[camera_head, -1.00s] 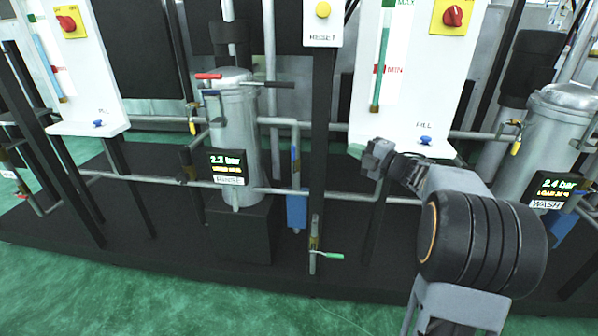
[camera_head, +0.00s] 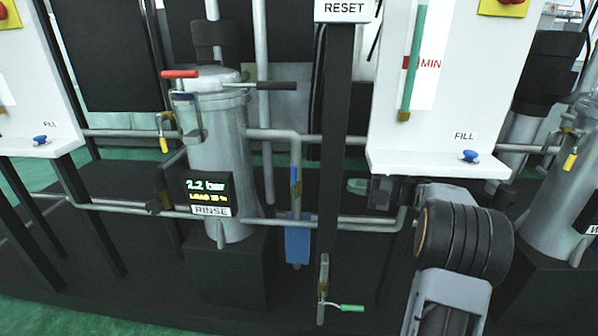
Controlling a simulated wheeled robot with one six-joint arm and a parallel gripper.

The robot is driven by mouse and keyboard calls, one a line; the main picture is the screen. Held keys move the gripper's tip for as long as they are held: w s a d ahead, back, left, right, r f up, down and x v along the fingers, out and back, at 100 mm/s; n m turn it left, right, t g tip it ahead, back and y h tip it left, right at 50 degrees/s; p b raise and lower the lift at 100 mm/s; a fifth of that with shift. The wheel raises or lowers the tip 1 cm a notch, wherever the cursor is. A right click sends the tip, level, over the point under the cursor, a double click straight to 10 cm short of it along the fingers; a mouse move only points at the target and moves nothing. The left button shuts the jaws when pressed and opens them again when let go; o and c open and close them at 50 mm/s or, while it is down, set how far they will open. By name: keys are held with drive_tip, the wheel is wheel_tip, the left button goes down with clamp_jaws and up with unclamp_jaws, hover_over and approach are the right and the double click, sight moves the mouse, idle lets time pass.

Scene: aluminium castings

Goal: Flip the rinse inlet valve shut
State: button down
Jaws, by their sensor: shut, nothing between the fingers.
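The rinse housing (camera_head: 222,165) is an upright grey cylinder with a lit display (camera_head: 208,190) reading 2.2 bar above a RINSE label. Several valve handles surround it: a yellow one (camera_head: 163,140) hanging down on the left pipe, a blue one (camera_head: 294,180) upright on the right pipe, a red one (camera_head: 181,74) and a black one (camera_head: 276,86) lying level at the top, and a green one (camera_head: 349,308) level at the low drain. No label marks which is the inlet. My gripper (camera_head: 357,186) is shut and empty, right of the housing, apart from these handles and partly in shadow.
A white panel (camera_head: 390,120) marked FILL, with a ledge and blue knob (camera_head: 469,157), overhangs my gripper. A dark post (camera_head: 337,150) stands between gripper and housing. Level pipes (camera_head: 330,222) cross low. Another housing (camera_head: 560,180) stands at the far right.

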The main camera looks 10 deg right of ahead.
drive_tip(key=shift+w, duration=0.3)
drive_tip(key=shift+a, duration=0.1)
drive_tip(key=b, duration=0.4)
approach(294, 183)
drive_tip(key=w+a+r, duration=0.2)
drive_tip(key=w+a, duration=0.1)
drive_tip(key=a, duration=0.1)
drive_tip(key=shift+b+x, duration=0.3)
drive_tip(key=shift+x, duration=0.7)
